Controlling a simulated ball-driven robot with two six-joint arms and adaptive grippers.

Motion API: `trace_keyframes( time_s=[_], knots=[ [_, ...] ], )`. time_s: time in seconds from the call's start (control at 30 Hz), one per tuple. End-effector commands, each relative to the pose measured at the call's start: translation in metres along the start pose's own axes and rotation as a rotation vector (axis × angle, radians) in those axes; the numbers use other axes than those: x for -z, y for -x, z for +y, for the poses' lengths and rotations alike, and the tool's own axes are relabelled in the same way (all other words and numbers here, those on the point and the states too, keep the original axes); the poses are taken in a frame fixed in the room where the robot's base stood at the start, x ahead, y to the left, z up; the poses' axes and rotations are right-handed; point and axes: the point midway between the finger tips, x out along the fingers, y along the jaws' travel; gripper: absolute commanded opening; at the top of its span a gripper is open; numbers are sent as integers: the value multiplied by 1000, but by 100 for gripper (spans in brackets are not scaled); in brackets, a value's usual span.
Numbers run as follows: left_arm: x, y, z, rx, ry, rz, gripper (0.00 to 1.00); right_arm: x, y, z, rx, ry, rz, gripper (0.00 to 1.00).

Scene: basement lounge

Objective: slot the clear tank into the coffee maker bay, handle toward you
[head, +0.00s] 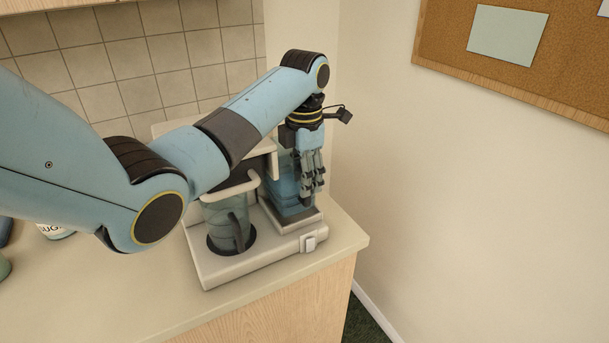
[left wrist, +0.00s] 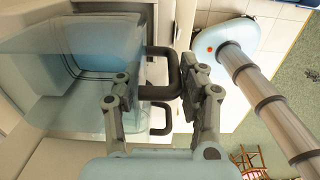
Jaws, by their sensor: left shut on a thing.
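The coffee maker (head: 265,258) stands on the counter, with a glass carafe on its left side and a raised pale bay (head: 300,221) on its right. The clear bluish tank (head: 281,185) is upright at the bay; I cannot tell whether it is fully seated. My left gripper (head: 312,182) is in front of the tank, partly covering it. In the left wrist view, the tank (left wrist: 50,85) is at the left and its dark handle (left wrist: 172,75) passes between the fingers of my left gripper (left wrist: 162,98), which is shut on it. My right gripper is out of view.
The carafe (head: 224,218) sits left of the tank. A switch (head: 309,243) is on the front right corner of the machine. The wall (head: 460,200) is close on the right. A labelled sugar jar (head: 54,231) is partly hidden at left. The front counter (head: 130,292) is clear.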

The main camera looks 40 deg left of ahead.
Motion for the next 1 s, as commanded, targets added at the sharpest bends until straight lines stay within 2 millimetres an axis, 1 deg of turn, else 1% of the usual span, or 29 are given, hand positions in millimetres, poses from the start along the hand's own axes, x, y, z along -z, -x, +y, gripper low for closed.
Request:
trace_keyframes(
  time_s=[0.4,1.0],
  knots=[
    [0,-9,0,-1,0,-1,0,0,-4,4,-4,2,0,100],
    [0,-27,0,-2,1,0,0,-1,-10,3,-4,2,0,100]
  ],
)
